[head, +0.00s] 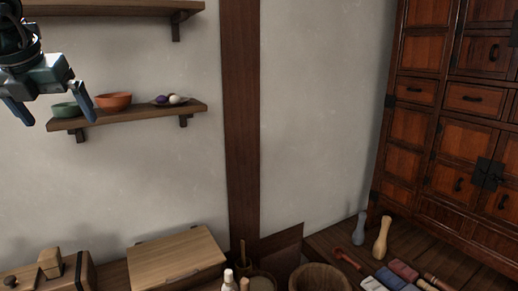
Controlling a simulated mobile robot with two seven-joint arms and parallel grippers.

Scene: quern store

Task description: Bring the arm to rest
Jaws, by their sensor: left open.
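My left gripper (50,108) hangs at the upper left of the head view with its two blue fingers spread apart. I cannot tell how far the gripper is from the bowl. My right gripper is not in view.
An orange bowl (113,102) and a small dish with purple and white round things (172,99) stand on the lower shelf. An upper shelf (110,7) is above. Below are a wooden box (176,257), a bucket (320,277) and rolled cloths (403,271). A cabinet (455,125) stands right.

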